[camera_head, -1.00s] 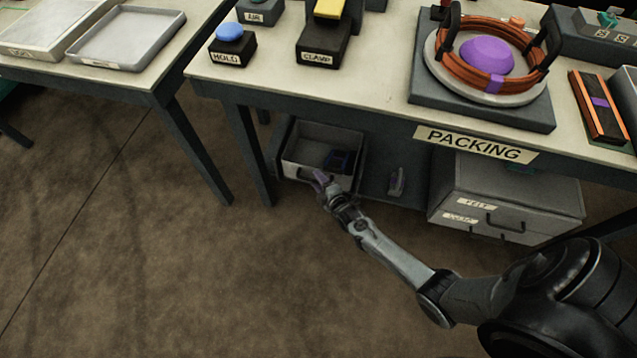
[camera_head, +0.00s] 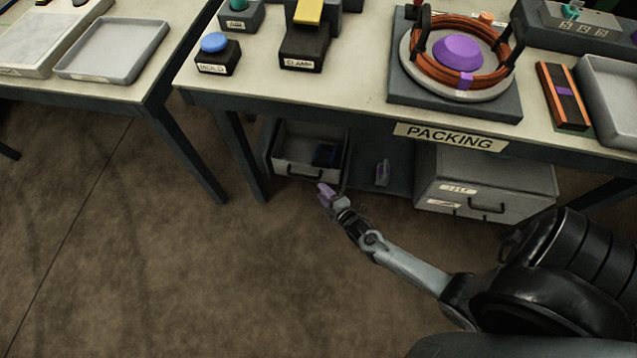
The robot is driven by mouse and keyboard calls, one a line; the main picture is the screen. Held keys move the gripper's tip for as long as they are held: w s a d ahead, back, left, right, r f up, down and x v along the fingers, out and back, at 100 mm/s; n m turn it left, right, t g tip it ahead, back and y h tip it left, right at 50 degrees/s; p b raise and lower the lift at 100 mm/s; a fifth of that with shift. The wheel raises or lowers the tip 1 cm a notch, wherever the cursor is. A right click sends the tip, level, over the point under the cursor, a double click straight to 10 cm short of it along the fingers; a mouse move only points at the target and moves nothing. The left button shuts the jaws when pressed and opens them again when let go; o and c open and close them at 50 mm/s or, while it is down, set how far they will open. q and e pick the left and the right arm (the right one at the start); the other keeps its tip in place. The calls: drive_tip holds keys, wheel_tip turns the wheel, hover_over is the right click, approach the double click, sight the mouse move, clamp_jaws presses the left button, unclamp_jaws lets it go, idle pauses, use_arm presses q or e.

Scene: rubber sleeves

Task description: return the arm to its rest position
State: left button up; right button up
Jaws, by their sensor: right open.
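My right arm comes in from the lower right. My right gripper (camera_head: 325,193) has purple fingertips and is open, with nothing seen between its fingers. It hangs in front of the packing table, just below and in front of an open grey drawer (camera_head: 296,168) under the tabletop. The gripper appears apart from the drawer's front. My left gripper is not in view.
The packing table (camera_head: 360,98) carries a hold button (camera_head: 213,54), a clamp block (camera_head: 305,45) and an orange coil (camera_head: 462,82) around a purple dome. A grey drawer cabinet (camera_head: 485,180) stands below. A tray (camera_head: 112,50) sits on the left table. The brown floor is clear.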

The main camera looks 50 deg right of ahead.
drive_tip(key=shift+s+r, duration=0.15)
drive_tip(key=shift+s, duration=0.15)
